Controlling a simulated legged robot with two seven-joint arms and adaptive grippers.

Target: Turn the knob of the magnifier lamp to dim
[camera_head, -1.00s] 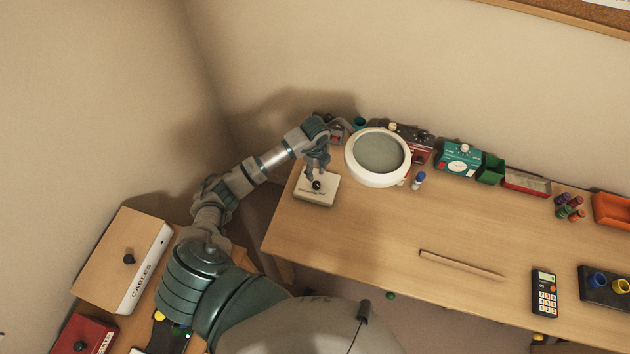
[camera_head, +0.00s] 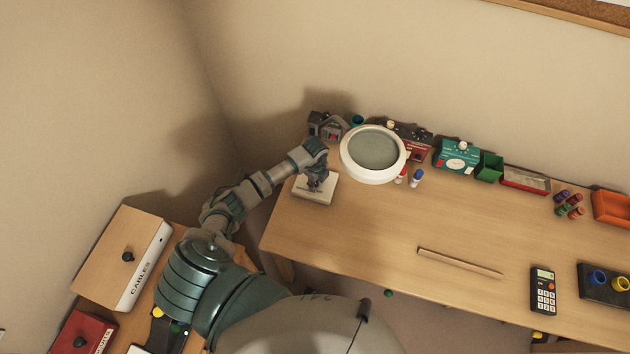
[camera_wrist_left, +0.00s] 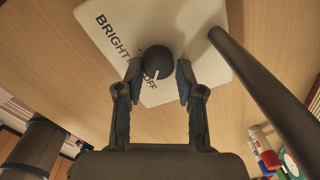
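The magnifier lamp has a round white head (camera_head: 374,154) with a grey lens above the left part of the desk. Its pale base (camera_head: 324,198) sits near the desk's left end and also shows in the left wrist view (camera_wrist_left: 190,35), with lettering such as "BRIGHT" and "OFF". A round black knob (camera_wrist_left: 156,61) with a white mark stands on the base. My left gripper (camera_head: 315,186) is right over the base and hides the knob in the head view. In the left wrist view its two fingers (camera_wrist_left: 158,80) are apart on either side of the knob; contact is unclear. My right gripper is out of view.
The dark lamp arm (camera_wrist_left: 265,85) rises close beside my left gripper. A wooden strip (camera_head: 459,263) and calculator (camera_head: 544,290) lie farther right.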

